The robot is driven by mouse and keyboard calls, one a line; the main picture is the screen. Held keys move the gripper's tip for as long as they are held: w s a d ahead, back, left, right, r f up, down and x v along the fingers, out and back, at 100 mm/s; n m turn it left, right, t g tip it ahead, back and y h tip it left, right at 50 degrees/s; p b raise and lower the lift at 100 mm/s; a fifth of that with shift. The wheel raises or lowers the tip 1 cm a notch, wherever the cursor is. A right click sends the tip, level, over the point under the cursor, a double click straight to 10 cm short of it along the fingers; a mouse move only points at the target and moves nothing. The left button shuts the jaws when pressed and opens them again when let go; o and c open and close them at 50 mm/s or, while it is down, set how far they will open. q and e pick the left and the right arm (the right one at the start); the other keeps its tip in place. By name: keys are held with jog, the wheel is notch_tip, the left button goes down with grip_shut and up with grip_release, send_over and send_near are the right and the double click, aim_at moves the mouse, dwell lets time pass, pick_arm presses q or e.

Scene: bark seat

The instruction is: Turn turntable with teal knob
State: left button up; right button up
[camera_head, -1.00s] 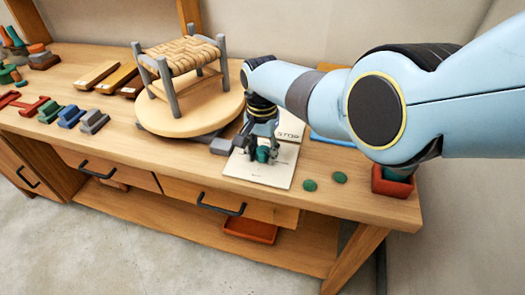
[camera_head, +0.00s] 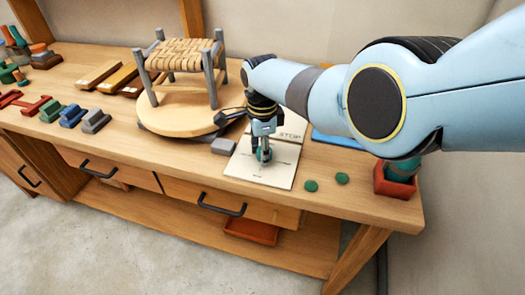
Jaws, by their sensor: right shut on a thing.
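The round wooden turntable (camera_head: 185,123) sits on the bench and bears a small stool with a woven seat (camera_head: 180,56). A pale board (camera_head: 258,174) lies in front and to the right of it. A dark handle-like part (camera_head: 230,115) shows at the turntable's right edge, close to my wrist. My left gripper is not in view.
A grey block (camera_head: 223,146) lies between turntable and board. Two green discs (camera_head: 311,186) lie to the right. A red pot (camera_head: 395,182) stands at the bench's right end, below my arm. Coloured blocks (camera_head: 72,116) and wooden bars (camera_head: 117,78) fill the left side.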

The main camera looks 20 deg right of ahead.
jog(key=shift+w+m, duration=0.1)
jog(key=shift+m, duration=0.9)
jog(key=o, duration=1.2)
jog(key=shift+c, duration=0.2)
notch_tip(320, 180, up, 12)
